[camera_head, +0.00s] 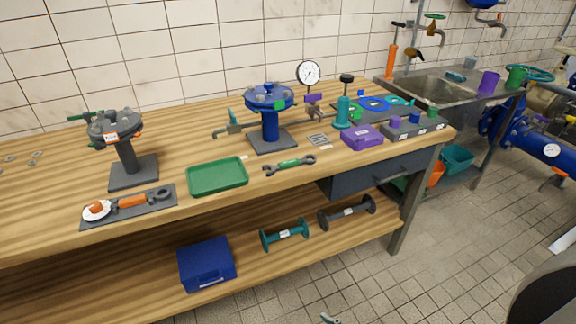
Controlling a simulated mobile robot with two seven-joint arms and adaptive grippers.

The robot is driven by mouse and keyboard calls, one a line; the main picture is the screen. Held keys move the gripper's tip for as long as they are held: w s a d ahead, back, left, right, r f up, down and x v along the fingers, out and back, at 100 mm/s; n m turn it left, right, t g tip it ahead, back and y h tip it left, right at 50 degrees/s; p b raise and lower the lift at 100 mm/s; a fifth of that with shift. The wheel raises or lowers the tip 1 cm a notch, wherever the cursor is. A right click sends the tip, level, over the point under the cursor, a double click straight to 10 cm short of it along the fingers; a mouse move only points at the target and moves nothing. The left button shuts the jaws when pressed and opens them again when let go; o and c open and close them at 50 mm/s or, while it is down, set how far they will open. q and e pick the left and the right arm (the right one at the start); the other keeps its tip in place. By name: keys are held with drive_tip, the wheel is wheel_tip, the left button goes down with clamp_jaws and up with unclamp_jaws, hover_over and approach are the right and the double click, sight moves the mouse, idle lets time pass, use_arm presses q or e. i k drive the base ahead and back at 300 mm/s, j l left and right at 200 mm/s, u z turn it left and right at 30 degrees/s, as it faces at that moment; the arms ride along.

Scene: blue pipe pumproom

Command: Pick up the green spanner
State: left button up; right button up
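The green spanner (290,164) lies flat on the wooden workbench (190,130), near its front edge. Its middle is green with a pale label, and its ends are dark metal. It lies just right of the green tray (217,189) and in front of the blue-wheeled valve stand (270,135). Nothing covers it. A small grey tip (328,319) shows at the bottom edge, well below the spanner and apart from it. It looks like part of my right gripper, but too little shows to tell its opening. My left gripper is not in view.
A purple box (362,137) stands right of the spanner. A grey valve stand (130,150) and a tool board (128,206) are at left. A drawer (380,169) hangs below the bench top. The lower shelf holds a blue case (206,264). The tiled floor in front is clear.

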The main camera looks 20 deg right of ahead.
sight(294, 162)
drive_tip(key=i+j, duration=0.3)
drive_tip(key=i, duration=0.15)
drive_tip(key=i+z, duration=0.1)
drive_tip(key=z, duration=0.25)
drive_tip(key=j+z, duration=0.15)
drive_tip(key=z, duration=0.2)
drive_tip(key=i+j+z, duration=0.1)
drive_tip(key=z, duration=0.25)
